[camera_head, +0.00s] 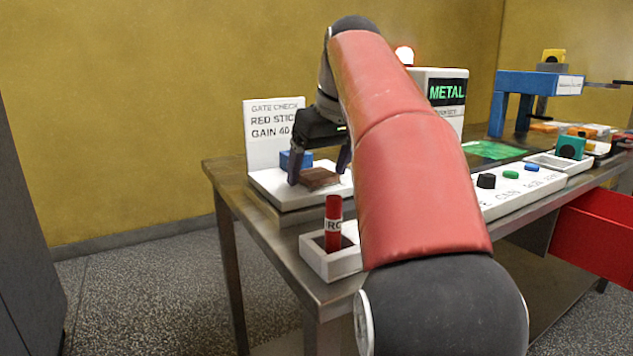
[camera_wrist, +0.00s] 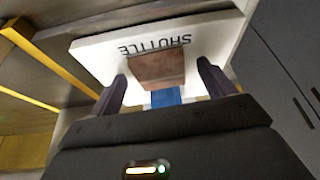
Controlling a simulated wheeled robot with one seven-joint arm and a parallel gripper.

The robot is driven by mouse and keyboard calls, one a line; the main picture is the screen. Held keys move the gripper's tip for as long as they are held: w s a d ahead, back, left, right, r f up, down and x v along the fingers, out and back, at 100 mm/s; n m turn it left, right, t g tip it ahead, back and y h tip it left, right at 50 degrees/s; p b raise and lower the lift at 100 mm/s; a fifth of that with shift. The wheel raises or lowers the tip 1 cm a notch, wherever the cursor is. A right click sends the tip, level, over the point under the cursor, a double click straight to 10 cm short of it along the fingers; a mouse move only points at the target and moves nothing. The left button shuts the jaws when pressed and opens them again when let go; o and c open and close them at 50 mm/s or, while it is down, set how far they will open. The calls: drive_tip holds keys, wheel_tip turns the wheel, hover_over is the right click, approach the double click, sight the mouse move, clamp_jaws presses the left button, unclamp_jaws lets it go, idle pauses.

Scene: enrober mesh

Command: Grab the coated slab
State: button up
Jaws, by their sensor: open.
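The coated slab (camera_head: 319,178) is a brown block lying on a white plate (camera_head: 283,198) at the left end of the table. In the wrist view the slab (camera_wrist: 156,70) lies on the white plate marked SHUTTLE (camera_wrist: 100,47). My gripper (camera_head: 319,173) is open, pointing down, with one finger on either side of the slab. In the wrist view the fingers of my gripper (camera_wrist: 161,88) flank the slab, with a gap on each side. A blue block (camera_head: 295,160) stands right behind the slab; it also shows in the wrist view (camera_wrist: 166,97).
A white sign (camera_head: 262,150) stands behind the plate. A white tray (camera_head: 318,262) with a red stick (camera_head: 333,222) sits at the front edge. A METAL display box (camera_head: 447,92), a button panel (camera_head: 515,193) and a blue arch (camera_head: 515,82) are to the right. My arm hides the table's middle.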

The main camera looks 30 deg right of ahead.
drive_tip(key=c, duration=1.1)
drive_tip(key=shift+r, duration=0.1)
